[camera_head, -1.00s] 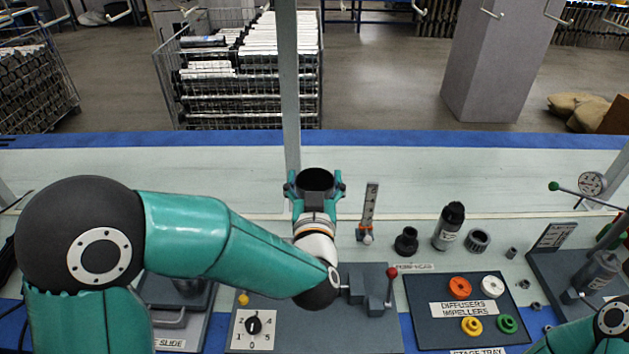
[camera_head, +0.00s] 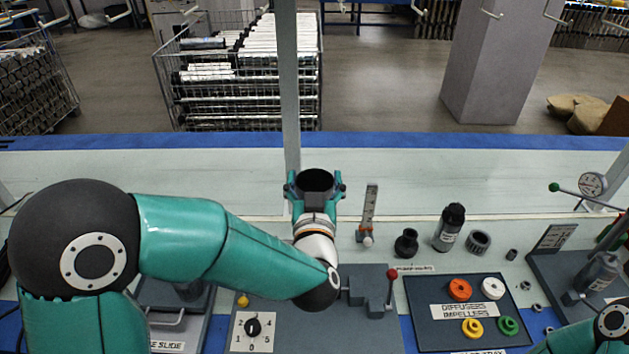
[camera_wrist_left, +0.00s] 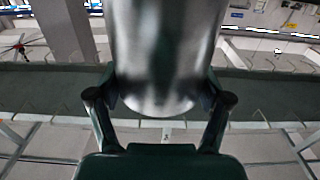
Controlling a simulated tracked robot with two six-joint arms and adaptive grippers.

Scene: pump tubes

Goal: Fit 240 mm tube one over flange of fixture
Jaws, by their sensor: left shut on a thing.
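My left gripper (camera_head: 315,188) is shut around a tube (camera_head: 316,179). In the head view I see the tube's dark round open top between the teal fingers; its body below is hidden by the gripper and wrist. In the left wrist view the tube (camera_wrist_left: 165,60) is a shiny grey metal cylinder between both fingers (camera_wrist_left: 160,105), with its rounded end edge just past the fingers. A grey base plate (camera_head: 285,333) lies under my left arm on the bench. I cannot make out the fixture's flange. My right gripper is not in view; only part of my right arm shows at lower right.
A clamp with a red-knobbed lever (camera_head: 390,290) stands right of my left wrist. A small upright scale (camera_head: 369,205), a black fitting (camera_head: 406,242), a dark bottle (camera_head: 449,228) and a stage tray (camera_head: 420,317) with coloured rings lie further right. The pale back strip is clear.

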